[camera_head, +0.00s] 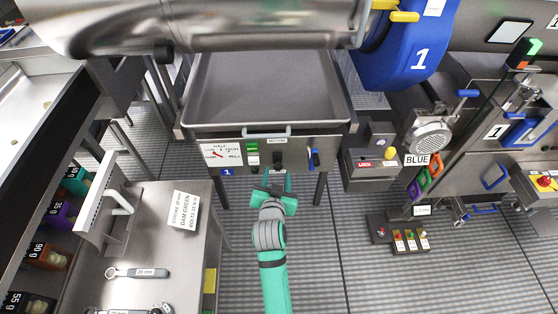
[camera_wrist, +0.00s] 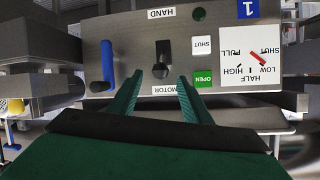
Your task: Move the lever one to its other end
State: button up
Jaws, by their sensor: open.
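The steel control panel (camera_head: 240,157) is on the front of the tray machine and carries a blue "1" label (camera_wrist: 247,9). A black lever (camera_wrist: 160,70) stands in a slot between the labels HAND and MOTOR, its knob at the MOTOR end. A blue lever (camera_wrist: 107,66) is beside it, to the left in the wrist view; in the head view this blue lever (camera_head: 315,158) is at the panel's right. My gripper (camera_wrist: 159,83) is open and empty, its fingertips on either side of the black knob in the picture. I cannot tell whether they touch it.
A gauge plate (camera_wrist: 257,60) and SHUT and OPEN labels are on the same panel. A metal tray (camera_head: 205,95) lies behind it. A bench (camera_head: 165,235) with tools stands left; a box with a yellow knob (camera_head: 370,168) stands right.

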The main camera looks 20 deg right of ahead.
jog(key=x, duration=1)
jog(key=shift+f, duration=0.1)
jog(key=shift+c, duration=0.5)
grip_shut()
